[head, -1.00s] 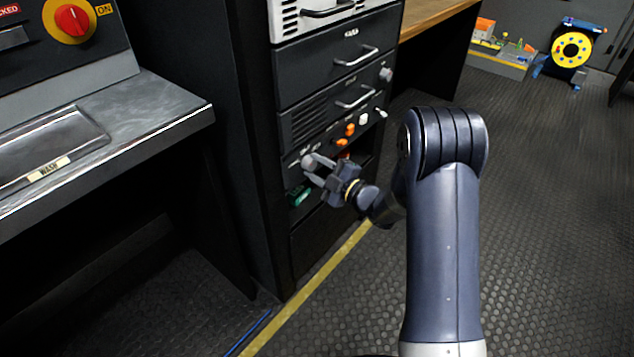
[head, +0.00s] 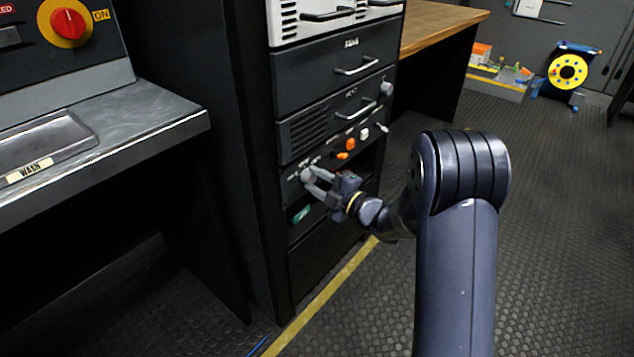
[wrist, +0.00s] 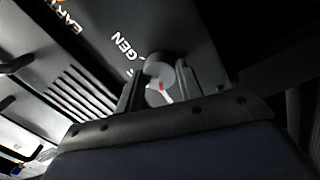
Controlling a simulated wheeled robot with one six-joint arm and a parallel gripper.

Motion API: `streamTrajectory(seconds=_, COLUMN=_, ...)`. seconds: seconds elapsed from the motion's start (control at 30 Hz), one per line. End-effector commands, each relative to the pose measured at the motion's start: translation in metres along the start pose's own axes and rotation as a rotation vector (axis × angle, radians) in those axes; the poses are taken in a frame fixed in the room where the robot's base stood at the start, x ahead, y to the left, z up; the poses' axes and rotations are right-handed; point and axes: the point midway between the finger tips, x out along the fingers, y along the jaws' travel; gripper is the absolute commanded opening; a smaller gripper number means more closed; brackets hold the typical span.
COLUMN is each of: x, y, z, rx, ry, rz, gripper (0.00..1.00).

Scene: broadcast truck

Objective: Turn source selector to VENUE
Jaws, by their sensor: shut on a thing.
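The source selector is a round grey knob (head: 307,175) on the front of a dark rack panel. In the wrist view the knob (wrist: 158,72) shows a red pointer mark, with the white letters "GEN" beside it on the panel. My gripper (head: 317,181) reaches the panel from the right, with its fingers on either side of the knob. In the wrist view my gripper (wrist: 157,88) is shut on it. Part of the knob's surround and the other lettering are hidden by the fingers and the wrist. I see no readable VENUE label.
Orange switches (head: 346,144) and a small white switch (head: 364,133) sit up and right of the knob. A green item (head: 300,214) is just below. A steel counter (head: 100,140) juts out at left. The floor at right is open (head: 560,220).

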Motion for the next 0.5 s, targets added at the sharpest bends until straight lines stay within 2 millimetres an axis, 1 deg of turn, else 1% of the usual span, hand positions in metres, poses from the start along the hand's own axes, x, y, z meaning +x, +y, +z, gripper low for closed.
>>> streamTrajectory(seconds=0.03, x=-0.0002, y=-0.0013, z=-0.0004, rx=0.000, ry=0.001, rz=-0.003, gripper=0.12)
streamTrajectory(seconds=0.07, x=-0.0001, y=-0.0013, z=-0.0004, rx=0.000, ry=0.001, rz=-0.003, gripper=0.37)
streamTrajectory(seconds=0.1, x=-0.0001, y=-0.0013, z=-0.0003, rx=0.000, ry=0.001, rz=-0.002, gripper=0.40)
streamTrajectory(seconds=0.3, x=0.0000, y=-0.0008, z=-0.0002, rx=0.000, ry=0.001, rz=-0.001, gripper=0.56)
streamTrajectory(seconds=0.5, x=0.0000, y=-0.0004, z=-0.0001, rx=0.000, ry=0.001, rz=0.000, gripper=0.57)
